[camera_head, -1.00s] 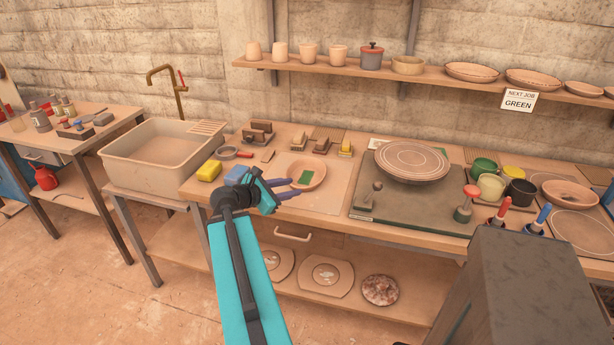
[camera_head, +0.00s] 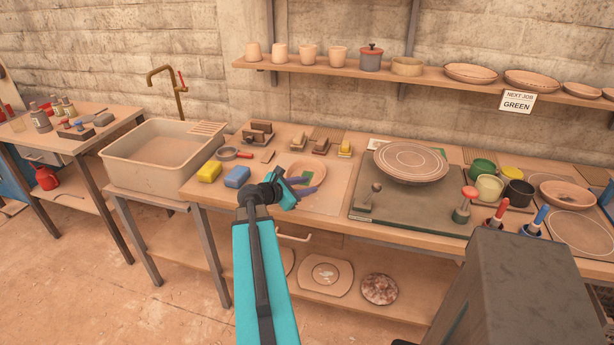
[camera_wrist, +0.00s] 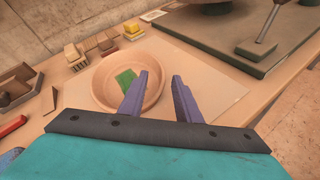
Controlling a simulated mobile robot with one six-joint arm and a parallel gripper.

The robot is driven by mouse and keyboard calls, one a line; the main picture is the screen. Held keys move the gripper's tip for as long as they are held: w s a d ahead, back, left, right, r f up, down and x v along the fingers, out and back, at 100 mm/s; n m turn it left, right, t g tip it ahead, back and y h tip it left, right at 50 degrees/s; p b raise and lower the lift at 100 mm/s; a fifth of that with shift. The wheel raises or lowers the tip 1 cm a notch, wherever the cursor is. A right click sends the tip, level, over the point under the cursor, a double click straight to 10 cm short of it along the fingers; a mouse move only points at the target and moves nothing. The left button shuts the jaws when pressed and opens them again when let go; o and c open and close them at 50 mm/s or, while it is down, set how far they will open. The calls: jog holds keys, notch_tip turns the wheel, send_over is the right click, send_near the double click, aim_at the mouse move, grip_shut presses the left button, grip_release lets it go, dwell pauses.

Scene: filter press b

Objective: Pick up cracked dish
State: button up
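A shallow terracotta dish (camera_head: 309,168) with a green patch inside sits on a pale board on the workbench. It also shows in the wrist view (camera_wrist: 104,72), left of centre. I cannot make out a crack in it. The left finger overlaps the bowl; the right finger is outside the rim. Contact cannot be told.
A yellow sponge (camera_head: 209,172) and a blue sponge (camera_head: 237,177) lie left of the dish. Wooden blocks (camera_head: 299,141) stand behind it. A dark green mat (camera_head: 415,205) with a round turntable (camera_head: 411,160) is on the right. The pale board (camera_head: 336,190) is bare beside the dish.

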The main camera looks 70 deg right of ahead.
jog(key=shift+p+x, duration=0.9)
jog(key=shift+x, duration=1.7)
grip_shut()
